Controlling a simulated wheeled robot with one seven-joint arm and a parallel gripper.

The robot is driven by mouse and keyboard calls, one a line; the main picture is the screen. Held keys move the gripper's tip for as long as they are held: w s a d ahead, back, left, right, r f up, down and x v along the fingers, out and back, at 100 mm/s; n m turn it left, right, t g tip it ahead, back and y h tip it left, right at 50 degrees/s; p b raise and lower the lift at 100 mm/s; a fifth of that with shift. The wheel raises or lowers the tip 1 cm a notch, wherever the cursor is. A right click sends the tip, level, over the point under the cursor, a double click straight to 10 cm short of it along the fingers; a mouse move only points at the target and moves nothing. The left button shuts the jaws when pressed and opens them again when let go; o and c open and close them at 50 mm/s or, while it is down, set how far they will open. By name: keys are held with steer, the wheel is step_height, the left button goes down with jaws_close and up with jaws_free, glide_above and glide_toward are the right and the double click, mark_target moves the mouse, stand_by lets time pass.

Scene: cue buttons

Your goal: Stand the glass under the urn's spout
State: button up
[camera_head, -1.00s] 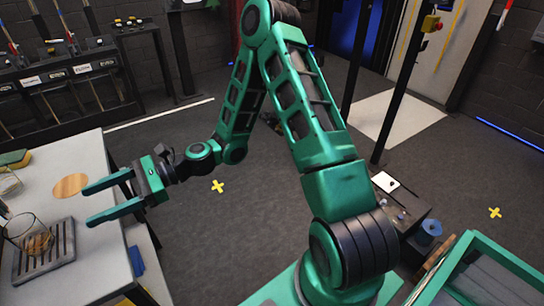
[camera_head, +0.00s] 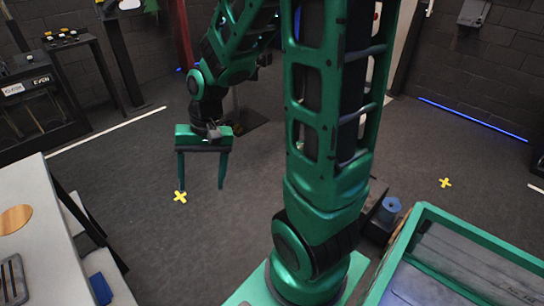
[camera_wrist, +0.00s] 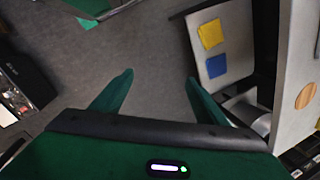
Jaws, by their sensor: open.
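My gripper (camera_head: 201,186) is open and empty, its two green fingers pointing down over the floor, to the right of the white table (camera_head: 45,255). Its fingers also show in the wrist view (camera_wrist: 158,82), with only floor between them. A dark slatted tray (camera_head: 12,282) is cut off at the left edge of the head view. A round wooden disc (camera_head: 15,219) lies on the table behind it and shows in the wrist view (camera_wrist: 305,95). I see neither the glass nor the urn and its spout in the current views.
A yellow pad (camera_wrist: 211,33) and a blue pad (camera_wrist: 216,66) lie on a pale surface beside the table. A green-rimmed bin (camera_head: 480,240) stands at the right. Dark racks (camera_head: 35,95) line the back left. The floor around my gripper is open.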

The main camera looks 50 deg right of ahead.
steer(key=s+d+r+h, duration=0.1)
steer(key=s+d+r, duration=0.3)
steer(key=s+d, duration=0.2)
steer(key=s+d+r+h, duration=0.1)
steer(key=s+d+r, duration=0.3)
steer(key=s, duration=0.6)
steer(key=d, duration=0.2)
steer(key=shift+s+d+r+h, duration=0.25)
steer(key=shift+d+h, duration=0.05)
